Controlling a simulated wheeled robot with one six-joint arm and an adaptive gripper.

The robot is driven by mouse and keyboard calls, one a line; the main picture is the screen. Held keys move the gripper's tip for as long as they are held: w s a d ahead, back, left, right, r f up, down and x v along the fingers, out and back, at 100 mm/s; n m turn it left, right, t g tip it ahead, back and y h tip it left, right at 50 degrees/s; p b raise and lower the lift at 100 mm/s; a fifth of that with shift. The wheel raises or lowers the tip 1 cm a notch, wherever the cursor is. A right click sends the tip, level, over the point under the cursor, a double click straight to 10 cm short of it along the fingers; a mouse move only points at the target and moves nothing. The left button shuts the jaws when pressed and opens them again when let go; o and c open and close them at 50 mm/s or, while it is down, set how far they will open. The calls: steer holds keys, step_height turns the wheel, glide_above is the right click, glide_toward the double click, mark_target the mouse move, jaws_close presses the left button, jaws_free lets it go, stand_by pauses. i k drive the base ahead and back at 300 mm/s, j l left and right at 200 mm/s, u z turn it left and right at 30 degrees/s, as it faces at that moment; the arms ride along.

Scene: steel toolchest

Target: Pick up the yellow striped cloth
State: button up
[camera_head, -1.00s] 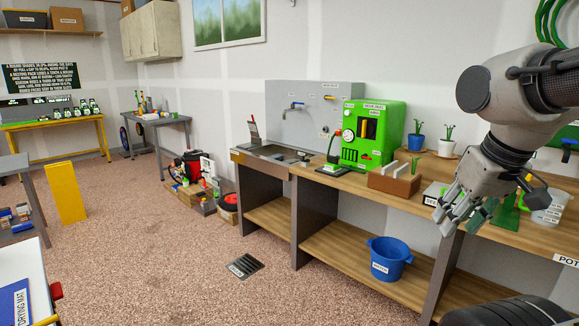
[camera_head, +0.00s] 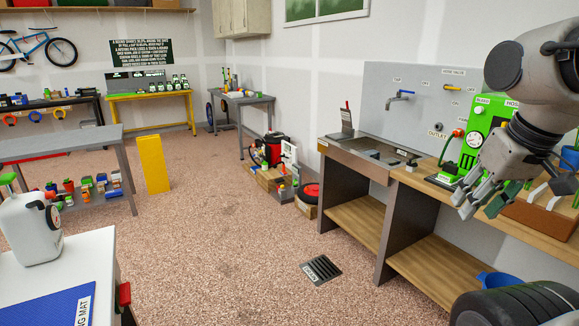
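I see no yellow striped cloth in the head view. My gripper (camera_head: 487,200) hangs at the right, above the wooden bench and in front of the green machine (camera_head: 478,132). Its grey fingers point down and left. They look spread apart, with nothing visible between them.
A sink bench (camera_head: 345,150) stands at the right, with a blue bucket (camera_head: 497,281) below. A white table (camera_head: 92,262) with a jug (camera_head: 30,228) and a blue mat (camera_head: 55,308) is front left. A yellow post (camera_head: 154,164) stands beyond. The middle floor is clear, with a drain grate (camera_head: 320,269).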

mark_target(392, 162)
steer(key=i+j, duration=0.1)
steer(key=i, duration=0.9)
steer(key=i+j+z, duration=0.1)
steer(key=i, duration=0.9)
steer(key=i+j+z, duration=0.1)
steer(key=i+z, duration=0.2)
steer(key=i+j+z, duration=0.3)
steer(key=i, duration=0.2)
steer(key=i+j+z, duration=0.3)
steer(key=i+l, duration=0.05)
